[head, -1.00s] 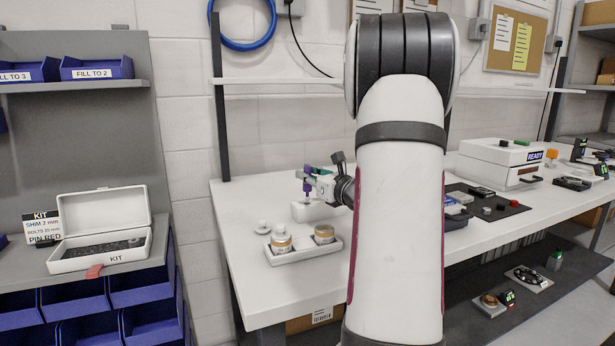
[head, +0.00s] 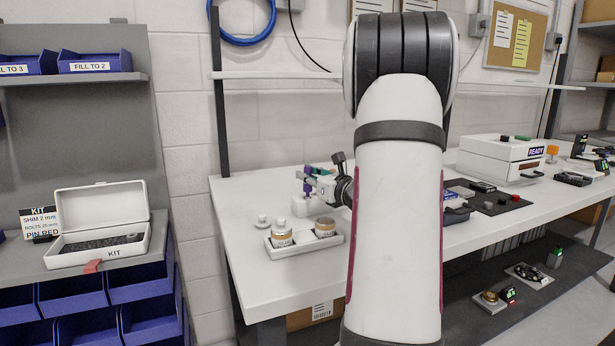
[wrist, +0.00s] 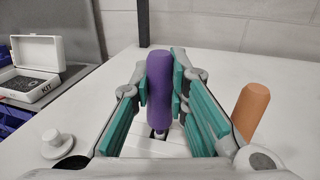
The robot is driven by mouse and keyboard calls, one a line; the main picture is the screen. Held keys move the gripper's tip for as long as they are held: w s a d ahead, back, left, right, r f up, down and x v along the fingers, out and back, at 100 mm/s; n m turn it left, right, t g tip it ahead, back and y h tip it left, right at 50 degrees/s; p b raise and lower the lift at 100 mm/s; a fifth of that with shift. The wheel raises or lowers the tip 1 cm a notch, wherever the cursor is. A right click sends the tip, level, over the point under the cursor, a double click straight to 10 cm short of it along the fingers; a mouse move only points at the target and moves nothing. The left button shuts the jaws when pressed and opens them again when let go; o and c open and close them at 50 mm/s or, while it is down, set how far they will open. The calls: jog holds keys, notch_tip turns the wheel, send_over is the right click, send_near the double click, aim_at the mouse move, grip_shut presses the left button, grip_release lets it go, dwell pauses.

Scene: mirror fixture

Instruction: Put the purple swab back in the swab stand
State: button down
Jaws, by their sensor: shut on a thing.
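The purple swab (wrist: 160,85) stands upright between the teal pads of my gripper (wrist: 160,90), which is shut on its handle. In the head view the purple swab (head: 308,186) and my gripper (head: 313,178) are at the back left of the bench. The white swab stand (head: 303,207) is right below; it also shows in the wrist view (wrist: 148,150). The swab's thin lower end meets the stand's top near a dark slot, but I cannot tell how deep it sits. An orange handle (wrist: 251,108) stands at right in the wrist view, its foot hidden by my finger.
A white tray (head: 304,248) with two jars is in front of the stand. A small white knobbed lid (head: 263,221) lies to its left, near my left finger in the wrist view. A KIT box (head: 98,240) is on the left shelf. The bench behind the stand looks clear.

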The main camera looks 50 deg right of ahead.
jog(key=shift+f+b, duration=0.8)
jog(key=shift+f, duration=0.15)
jog(key=c, duration=1.5)
grip_release()
jog(key=shift+o, duration=0.2)
jog(key=v, duration=1.2)
